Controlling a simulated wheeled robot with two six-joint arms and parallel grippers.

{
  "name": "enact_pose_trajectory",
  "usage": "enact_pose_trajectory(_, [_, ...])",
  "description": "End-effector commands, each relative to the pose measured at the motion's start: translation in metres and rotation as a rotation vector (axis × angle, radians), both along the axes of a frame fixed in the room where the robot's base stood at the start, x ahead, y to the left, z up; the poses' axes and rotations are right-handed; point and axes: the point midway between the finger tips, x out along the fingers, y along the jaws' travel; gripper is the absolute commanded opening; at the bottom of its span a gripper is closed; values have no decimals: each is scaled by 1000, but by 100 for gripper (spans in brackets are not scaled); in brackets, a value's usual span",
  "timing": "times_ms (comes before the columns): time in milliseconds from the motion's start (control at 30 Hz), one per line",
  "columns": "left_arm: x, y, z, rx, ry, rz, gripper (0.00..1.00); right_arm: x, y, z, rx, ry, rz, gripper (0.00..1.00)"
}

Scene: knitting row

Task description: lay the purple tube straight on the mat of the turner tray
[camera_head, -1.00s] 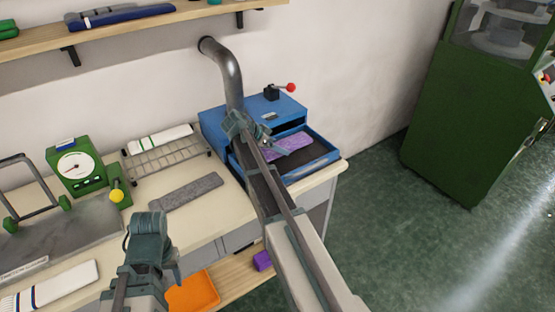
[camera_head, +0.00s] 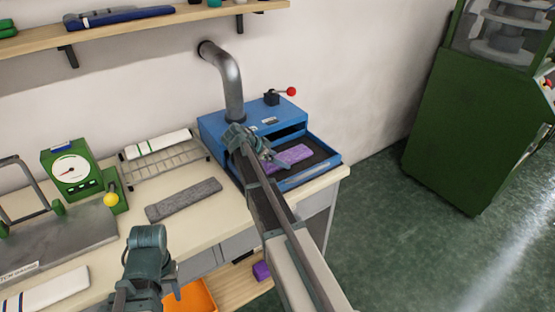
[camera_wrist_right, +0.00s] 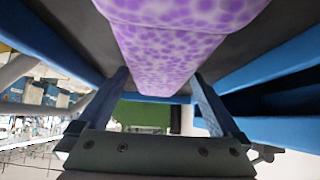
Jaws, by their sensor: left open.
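The purple tube (camera_head: 290,157), with a mottled pattern, lies lengthwise over the dark mat (camera_head: 318,160) of the turner tray (camera_head: 318,174), which sticks out of the blue turner. It looks roughly straight; whether all of it touches the mat cannot be told. My right gripper (camera_head: 272,158) is at the tray, with one finger along each side of the tube. My left gripper (camera_head: 172,280) is open and empty, low at the table's front.
The blue turner (camera_head: 215,128) has a grey pipe and a red-knobbed lever (camera_head: 291,91). Left of it are a grey strip (camera_head: 183,200), a wire rack (camera_head: 165,165) with a white tube, and a green dial device (camera_head: 72,170). An orange bin (camera_head: 192,298) is below.

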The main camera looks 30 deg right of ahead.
Motion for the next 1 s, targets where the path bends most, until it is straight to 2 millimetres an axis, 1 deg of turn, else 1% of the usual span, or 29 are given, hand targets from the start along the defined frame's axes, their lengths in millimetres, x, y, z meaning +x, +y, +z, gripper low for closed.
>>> enact_pose_trajectory(200, [0,0,1,0,0,0,50,0,0,1,0,0,0,100])
enact_pose_trajectory(300, [0,0,7,0,0,0,50,0,0,7,0,0,0,100])
enact_pose_trajectory(467, [0,0,28,0,0,0,50,-2,19,28,0,0,3,100])
enact_pose_trajectory(700, [0,0,63,0,0,0,50,-4,53,63,-1,0,3,100])
enact_pose_trajectory(833, [0,0,76,0,0,0,50,-5,68,77,0,0,1,100])
enact_pose_trajectory(1000, [0,0,86,0,0,0,50,-6,80,86,0,0,1,100])
